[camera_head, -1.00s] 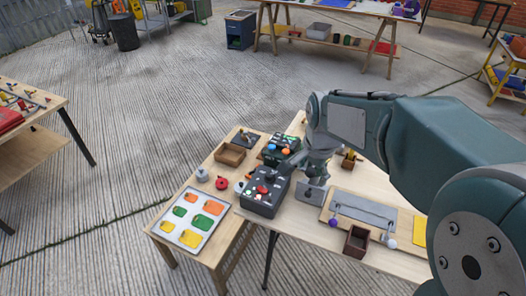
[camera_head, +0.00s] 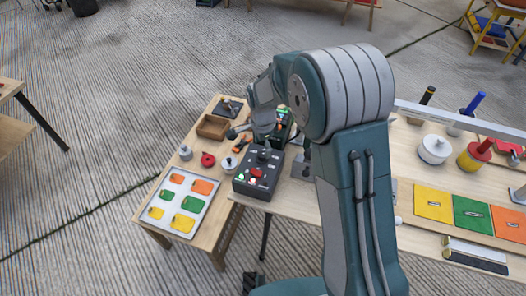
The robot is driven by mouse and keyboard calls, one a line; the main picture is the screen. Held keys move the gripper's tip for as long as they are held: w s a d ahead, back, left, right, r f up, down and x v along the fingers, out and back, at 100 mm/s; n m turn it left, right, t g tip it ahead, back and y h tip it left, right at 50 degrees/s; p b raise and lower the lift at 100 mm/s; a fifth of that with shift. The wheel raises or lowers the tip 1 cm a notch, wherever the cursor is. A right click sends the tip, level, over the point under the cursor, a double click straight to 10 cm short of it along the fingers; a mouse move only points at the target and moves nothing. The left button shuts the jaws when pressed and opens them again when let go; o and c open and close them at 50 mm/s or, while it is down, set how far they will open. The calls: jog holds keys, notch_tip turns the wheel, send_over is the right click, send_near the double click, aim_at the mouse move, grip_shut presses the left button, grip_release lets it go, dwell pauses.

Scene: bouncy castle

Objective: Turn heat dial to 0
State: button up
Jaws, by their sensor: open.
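A dark grey control box (camera_head: 247,184) stands at the left end of the long table. Its top has red and green buttons and a dark upright knob (camera_head: 264,155) near the back edge. A second dark box (camera_head: 284,119) with small lit buttons stands behind it, partly hidden by my arm. I cannot tell which control is the heat dial, and no markings are readable. My gripper (camera_head: 246,133) is open, just behind and above the front box, pointing left. Its fingers are small and dark here. I see no contact with the knob.
The side table holds a tray of coloured shapes (camera_head: 156,202), a red round piece (camera_head: 208,160), grey pieces and a wooden box (camera_head: 213,127). An orange item lies near the gripper. Open floor lies left.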

aim_at(262, 154)
jog(key=f, duration=0.1)
jog(key=a+f, duration=0.1)
jog(key=shift+f, duration=0.65)
jog(key=shift+d+f, duration=0.1)
jog(key=shift+d, duration=0.5)
jog(key=shift+c, duration=0.7)
jog(key=shift+a, duration=0.25)
grip_shut()
